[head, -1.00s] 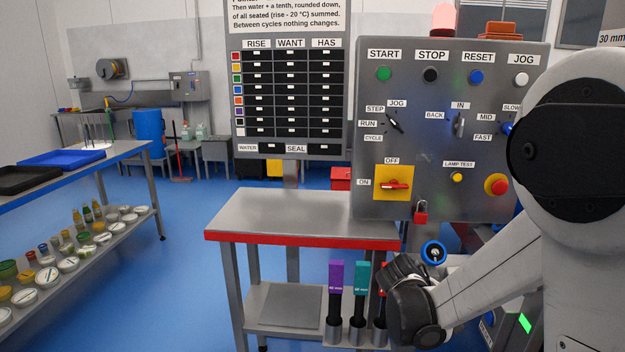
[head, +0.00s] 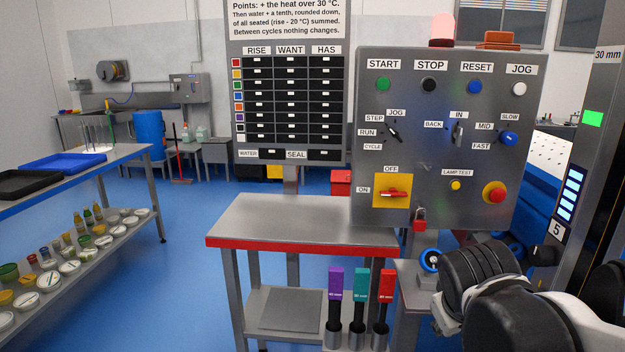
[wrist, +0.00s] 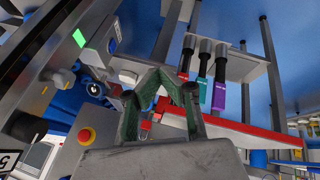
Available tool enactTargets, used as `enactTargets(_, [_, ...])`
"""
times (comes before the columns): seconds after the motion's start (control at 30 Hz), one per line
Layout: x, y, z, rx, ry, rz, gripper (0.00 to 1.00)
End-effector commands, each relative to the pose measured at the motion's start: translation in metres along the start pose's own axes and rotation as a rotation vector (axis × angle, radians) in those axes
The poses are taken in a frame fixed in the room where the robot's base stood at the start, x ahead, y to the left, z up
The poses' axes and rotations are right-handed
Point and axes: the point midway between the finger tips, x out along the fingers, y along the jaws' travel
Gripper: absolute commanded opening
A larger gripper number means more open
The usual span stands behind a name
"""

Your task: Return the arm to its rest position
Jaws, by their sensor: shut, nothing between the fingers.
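My arm (head: 510,305) is at the lower right of the head view, folded low beside the control panel. I cannot make out the fingers there. In the wrist view my gripper (wrist: 158,84) shows its two green-lined fingers, shut with nothing held. The wrist picture is turned, with the red-edged table (wrist: 245,130) behind the gripper to the right.
The control panel (head: 450,140) stands behind my arm. A steel table (head: 300,220) is left of it, with purple (head: 336,283), teal (head: 361,285) and red (head: 387,285) handled tools in holders. A dark post (head: 590,190) stands at right.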

Motion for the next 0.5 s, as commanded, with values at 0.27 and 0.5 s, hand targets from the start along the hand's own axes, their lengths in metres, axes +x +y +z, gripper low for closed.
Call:
enactTargets(0.27, [-0.046,-0.025,0.03,0.146,0.082,-0.116,0.0])
enactTargets(0.5, [-0.069,-0.043,0.048,0.247,0.135,-0.192,0.0])
